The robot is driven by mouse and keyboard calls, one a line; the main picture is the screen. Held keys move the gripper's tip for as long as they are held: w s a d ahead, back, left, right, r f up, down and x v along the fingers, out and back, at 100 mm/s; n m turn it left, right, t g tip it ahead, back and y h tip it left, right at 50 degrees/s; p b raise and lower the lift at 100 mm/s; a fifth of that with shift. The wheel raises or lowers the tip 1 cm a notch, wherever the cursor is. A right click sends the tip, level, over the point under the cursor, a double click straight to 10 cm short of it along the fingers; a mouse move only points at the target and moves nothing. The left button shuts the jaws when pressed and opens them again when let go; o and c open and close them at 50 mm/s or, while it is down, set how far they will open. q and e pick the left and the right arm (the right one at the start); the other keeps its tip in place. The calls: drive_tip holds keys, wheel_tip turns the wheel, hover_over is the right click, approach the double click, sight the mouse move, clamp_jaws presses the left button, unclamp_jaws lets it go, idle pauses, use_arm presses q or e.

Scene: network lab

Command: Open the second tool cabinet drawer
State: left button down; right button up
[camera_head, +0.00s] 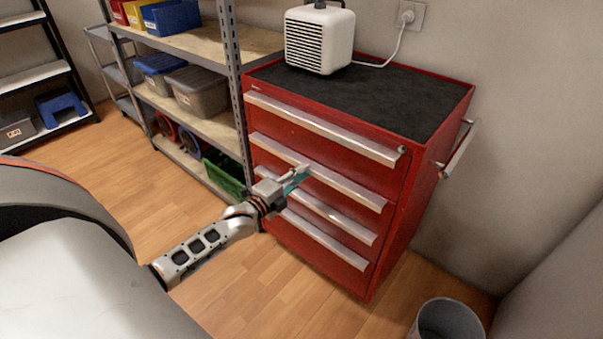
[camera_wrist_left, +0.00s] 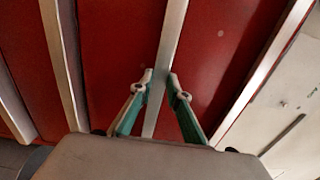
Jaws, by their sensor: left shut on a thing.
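The red tool cabinet (camera_head: 300,135) has several stacked drawers, each with a long pale metal handle. The second drawer from the top has its handle (camera_head: 345,187) across its upper edge. My left gripper (camera_head: 301,172) is at the middle of that handle. In the left wrist view its two teal fingers (camera_wrist_left: 160,82) sit on either side of the handle bar (camera_wrist_left: 168,45), shut on it. The second drawer's front looks about flush with the others. My right gripper is not in view.
A white heater (camera_head: 319,40) stands on the cabinet's dark top. A metal shelf with bins (camera_head: 195,90) stands close on the left. A grey bucket (camera_head: 447,320) is on the floor at the lower right. Wooden floor before the cabinet is clear.

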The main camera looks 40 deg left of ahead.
use_arm(q)
drive_tip(key=s+a+p, duration=0.2)
drive_tip(key=s+p, duration=0.5)
drive_tip(key=s, duration=2.7)
drive_tip(key=shift+a+f, duration=0.2)
drive_tip(key=shift+f, duration=0.15)
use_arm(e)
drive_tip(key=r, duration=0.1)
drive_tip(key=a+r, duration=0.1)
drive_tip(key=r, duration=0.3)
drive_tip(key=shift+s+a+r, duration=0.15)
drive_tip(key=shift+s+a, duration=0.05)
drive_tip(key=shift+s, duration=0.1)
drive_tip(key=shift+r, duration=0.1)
use_arm(q)
drive_tip(key=c, duration=2)
unclamp_jaws()
drive_tip(key=shift+r, duration=0.1)
drive_tip(key=s, duration=0.8)
drive_tip(key=s+a, duration=0.1)
drive_tip(key=s, duration=0.3)
